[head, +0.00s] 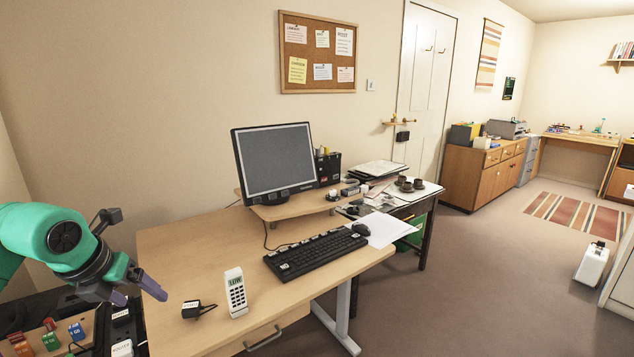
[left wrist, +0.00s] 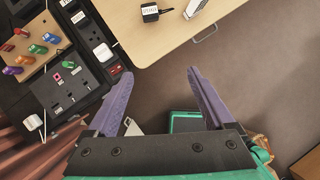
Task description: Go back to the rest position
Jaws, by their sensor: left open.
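My left gripper (head: 137,291) is at the lower left of the head view, in front of the desk's left end. Its arm is green and its fingers are purple. In the left wrist view the left gripper (left wrist: 160,92) shows its two fingers wide apart with nothing between them. The wooden desk (head: 190,257) lies to the right of the gripper. My right gripper is in neither view.
A black plug adapter (head: 192,309) and a white handset (head: 236,292) are on the desk's near part. A keyboard (head: 316,254) and monitor (head: 275,160) are farther back.

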